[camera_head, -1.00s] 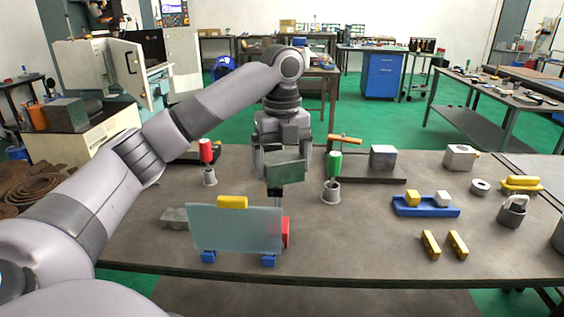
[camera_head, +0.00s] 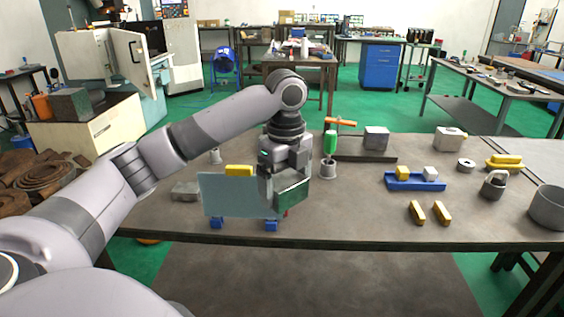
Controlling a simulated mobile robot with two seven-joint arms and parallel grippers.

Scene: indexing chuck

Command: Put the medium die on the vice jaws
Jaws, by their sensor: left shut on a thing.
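My left gripper (camera_head: 285,183) is over the table, at the right end of a translucent screen (camera_head: 235,195) with blue feet. It is shut on a grey-green block (camera_head: 292,193), which overlaps the screen's right edge in the picture; I cannot tell whether they touch. I cannot tell whether this block is the medium die. The vice jaws are not clearly identifiable; a dark base (camera_head: 350,157) with a grey block (camera_head: 376,138) and an orange handle (camera_head: 341,122) stands behind the gripper. My right gripper is not in view.
A green-handled tool (camera_head: 330,143) stands in a grey cup (camera_head: 327,170), close right of the gripper. A yellow block (camera_head: 239,170) shows at the screen's top. The table between cup and tray is clear.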

